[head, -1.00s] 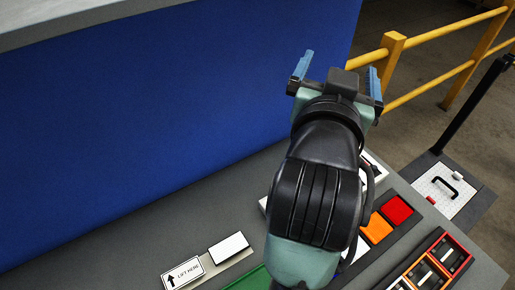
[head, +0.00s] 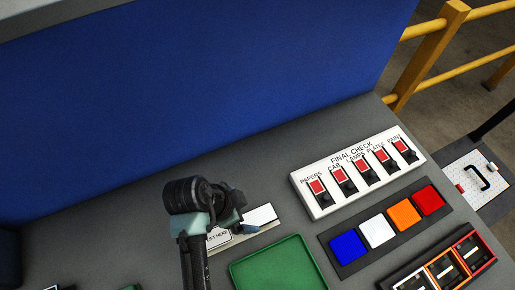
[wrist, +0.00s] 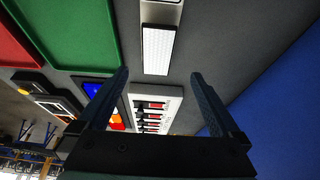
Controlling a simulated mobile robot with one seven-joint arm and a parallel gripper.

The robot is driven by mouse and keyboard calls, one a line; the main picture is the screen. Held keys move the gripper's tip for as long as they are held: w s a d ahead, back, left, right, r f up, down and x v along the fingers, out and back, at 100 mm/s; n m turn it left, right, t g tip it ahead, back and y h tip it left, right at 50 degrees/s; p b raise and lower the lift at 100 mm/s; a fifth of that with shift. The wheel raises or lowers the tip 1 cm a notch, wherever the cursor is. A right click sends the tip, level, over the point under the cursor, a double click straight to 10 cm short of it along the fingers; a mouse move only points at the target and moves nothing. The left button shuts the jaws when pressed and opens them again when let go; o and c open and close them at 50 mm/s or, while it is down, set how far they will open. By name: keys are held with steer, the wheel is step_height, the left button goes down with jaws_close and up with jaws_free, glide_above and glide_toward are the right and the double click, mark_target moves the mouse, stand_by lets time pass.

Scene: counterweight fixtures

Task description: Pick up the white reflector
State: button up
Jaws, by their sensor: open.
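The white reflector (head: 260,214) is a flat white rectangle lying on a pale base on the grey bench, beside a "LIFT HERE" label (head: 218,238). In the wrist view the reflector (wrist: 157,50) shows a fine grid texture and lies lengthwise, ahead of and between the fingertips. My gripper (head: 240,226) is over the label end, left of the reflector, and hides part of the label. In the wrist view my gripper (wrist: 159,75) is open and empty, its two fingers apart. I cannot tell its exact height above the reflector.
A green tray (head: 236,270) lies just in front of the reflector. To the right are a white FINAL CHECK panel (head: 310,207) with several red switches, a dark strip of coloured squares (head: 348,247) and a framed box (head: 479,238). A blue wall (head: 180,90) stands behind.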

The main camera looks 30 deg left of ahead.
mark_target(257, 217)
steer(key=shift+s+p+x, duration=0.15)
steer(key=shift+p+x, duration=0.25)
steer(key=shift+x, duration=1.2)
steer(key=shift+s+p+x, duration=0.2)
steer(key=shift+p+x, duration=0.2)
steer(key=shift+x, duration=1.25)
steer(key=shift+f, duration=0.1)
steer(key=shift+c, duration=0.2)
steer(key=c, duration=1.4)
